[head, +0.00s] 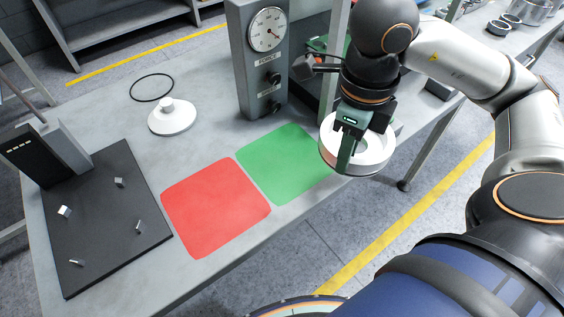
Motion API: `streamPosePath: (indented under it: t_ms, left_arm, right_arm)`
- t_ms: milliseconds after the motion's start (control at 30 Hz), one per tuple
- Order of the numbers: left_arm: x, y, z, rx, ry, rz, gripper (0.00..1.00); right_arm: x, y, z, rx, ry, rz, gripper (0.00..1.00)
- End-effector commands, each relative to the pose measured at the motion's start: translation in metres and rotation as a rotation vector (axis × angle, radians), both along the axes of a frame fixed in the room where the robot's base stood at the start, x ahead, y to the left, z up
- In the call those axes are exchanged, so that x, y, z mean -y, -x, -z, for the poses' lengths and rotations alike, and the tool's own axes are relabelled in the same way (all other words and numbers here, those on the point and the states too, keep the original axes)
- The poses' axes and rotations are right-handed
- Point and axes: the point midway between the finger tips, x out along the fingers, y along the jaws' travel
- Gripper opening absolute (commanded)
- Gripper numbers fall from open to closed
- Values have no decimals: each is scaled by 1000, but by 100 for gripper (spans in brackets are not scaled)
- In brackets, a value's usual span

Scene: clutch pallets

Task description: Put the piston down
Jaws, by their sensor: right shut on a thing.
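My right gripper (349,152) is shut on a white round, ring-like part, which I take to be the piston (376,152). One dark green finger comes down over the near side of its wall; the other finger is mostly hidden. In the picture the piston overlaps the right end of the green square (285,165) near the table's front edge. It looks held above the table (125,187), but I cannot tell how high. A red square (215,207) lies beside the green one on its left. My left gripper is not in view.
A grey force gauge post (256,85) stands behind the green square. A white disc with a knob (173,120) and a black ring (152,88) lie at the back left. A dark plate (110,225) with small metal pieces lies left. Both coloured squares are bare.

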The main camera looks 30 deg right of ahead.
Motion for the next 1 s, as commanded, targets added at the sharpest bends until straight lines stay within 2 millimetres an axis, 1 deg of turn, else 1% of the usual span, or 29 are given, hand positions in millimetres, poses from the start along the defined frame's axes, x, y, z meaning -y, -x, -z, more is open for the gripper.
streamPosePath:
  t_ms: [67,167,267,500,600,700,800,933,1000]
  left_arm:
    - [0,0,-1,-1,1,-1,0]
    - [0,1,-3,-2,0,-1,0]
    - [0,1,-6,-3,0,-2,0]
    - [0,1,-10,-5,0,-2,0]
    - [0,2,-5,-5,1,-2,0]
    - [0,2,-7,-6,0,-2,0]
    - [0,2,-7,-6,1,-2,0]
    - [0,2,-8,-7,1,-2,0]
    - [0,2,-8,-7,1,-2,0]
  right_arm:
    - [-2,-4,1,2,-1,1,0]
    - [-8,-15,6,-1,-4,-1,0]
    - [-18,-34,14,-1,-5,0,0]
    - [-42,-85,41,-3,-3,0,0]
    - [-47,-98,63,-3,-2,1,0]
    - [-52,-109,76,-1,0,2,0]
    - [-55,-117,85,1,0,1,0]
    - [-57,-122,91,2,0,2,0]
    - [-59,-126,98,0,0,1,0]
